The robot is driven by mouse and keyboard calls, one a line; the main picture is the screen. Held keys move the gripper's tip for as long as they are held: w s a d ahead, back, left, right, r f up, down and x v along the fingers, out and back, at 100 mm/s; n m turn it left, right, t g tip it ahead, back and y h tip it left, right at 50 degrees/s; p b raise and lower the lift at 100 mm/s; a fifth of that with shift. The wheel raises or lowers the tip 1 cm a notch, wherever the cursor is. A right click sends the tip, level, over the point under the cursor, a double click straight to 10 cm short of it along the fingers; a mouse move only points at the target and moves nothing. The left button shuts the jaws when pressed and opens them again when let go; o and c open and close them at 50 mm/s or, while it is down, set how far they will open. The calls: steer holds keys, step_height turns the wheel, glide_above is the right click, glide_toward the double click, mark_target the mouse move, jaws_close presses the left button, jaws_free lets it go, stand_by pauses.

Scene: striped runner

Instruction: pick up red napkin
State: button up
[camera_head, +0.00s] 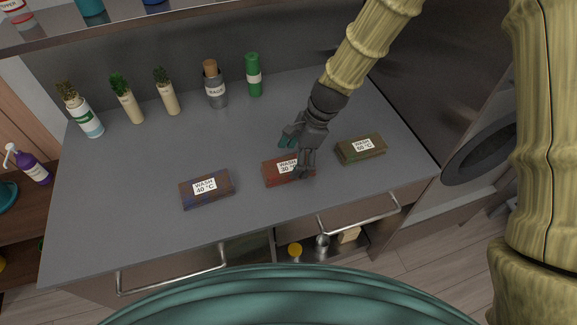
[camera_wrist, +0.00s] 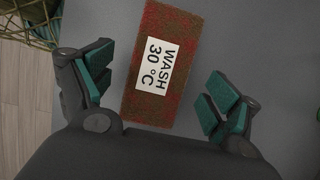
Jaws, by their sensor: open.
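The red napkin (camera_head: 273,173) lies flat on the grey counter, a folded reddish-brown block with a white label reading "WASH 30 °C". In the wrist view the red napkin (camera_wrist: 160,70) lies between and ahead of my open fingers, with its label facing up. My gripper (camera_head: 300,155) is above the napkin's right part in the head view and hides some of it. In the wrist view my gripper (camera_wrist: 155,105) has its green-padded fingers spread to either side of the napkin, with gaps on both sides. It holds nothing.
A blue-brown folded cloth labelled 40 °C (camera_head: 207,188) lies left, and a green-brown one labelled 60 °C (camera_head: 360,149) lies right. Several bottles and plants, including a green bottle (camera_head: 253,75), stand along the back. The counter (camera_head: 130,180) is otherwise clear. A shelf (camera_head: 150,22) overhangs the back.

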mark_target(289, 165)
steer(key=shift+p+x, duration=0.6)
steer(key=shift+x, duration=1.1)
steer(key=c, duration=1.1)
